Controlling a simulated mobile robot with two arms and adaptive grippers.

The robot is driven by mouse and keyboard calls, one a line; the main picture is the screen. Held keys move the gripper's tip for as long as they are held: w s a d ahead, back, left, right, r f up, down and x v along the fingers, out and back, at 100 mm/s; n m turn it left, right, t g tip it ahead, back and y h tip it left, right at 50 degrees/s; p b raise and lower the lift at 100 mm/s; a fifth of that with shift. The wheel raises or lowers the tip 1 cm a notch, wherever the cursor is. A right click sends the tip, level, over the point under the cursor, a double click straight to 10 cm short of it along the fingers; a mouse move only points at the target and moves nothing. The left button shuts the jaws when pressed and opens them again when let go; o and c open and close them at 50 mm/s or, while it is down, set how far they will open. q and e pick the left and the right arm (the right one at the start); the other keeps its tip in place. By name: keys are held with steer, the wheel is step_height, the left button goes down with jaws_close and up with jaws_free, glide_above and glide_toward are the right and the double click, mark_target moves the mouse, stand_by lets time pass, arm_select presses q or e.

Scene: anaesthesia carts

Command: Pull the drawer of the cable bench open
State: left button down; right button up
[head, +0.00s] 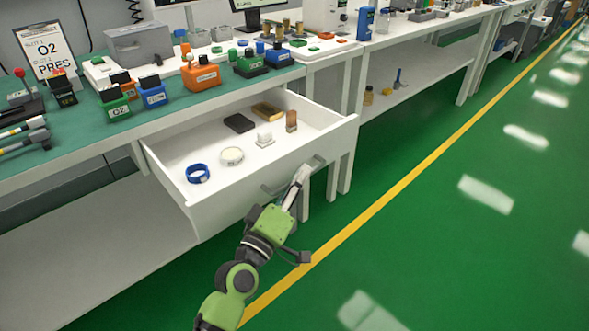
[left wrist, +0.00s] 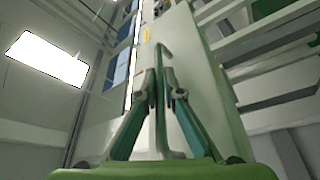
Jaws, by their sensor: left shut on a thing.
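The white drawer (head: 230,203) of the cable bench (head: 205,106) stands pulled well out, its inside open to view. A grey bar handle (head: 318,161) runs along its front panel. My left gripper (head: 302,173) is at this handle, in front of the panel, with its fingers shut on the bar. In the left wrist view the two fingers (left wrist: 163,88) close from both sides on the handle (left wrist: 160,120), with the pale drawer front (left wrist: 205,70) behind. My right gripper is in neither view.
In the drawer lie a blue ring (head: 198,173), a white roll (head: 232,156), a black box (head: 239,123) and several small pieces. Coloured connector blocks (head: 201,76) and a sign (head: 45,50) stand on the bench top. The green floor (head: 440,210) at right is clear.

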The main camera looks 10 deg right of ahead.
arm_select(q)
steer(key=shift+s, duration=0.1)
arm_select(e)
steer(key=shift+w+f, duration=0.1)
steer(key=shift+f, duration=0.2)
arm_select(q)
steer(key=c, duration=2.4)
jaws_free()
steer(key=shift+c, duration=0.2)
steer(key=v, duration=1.2)
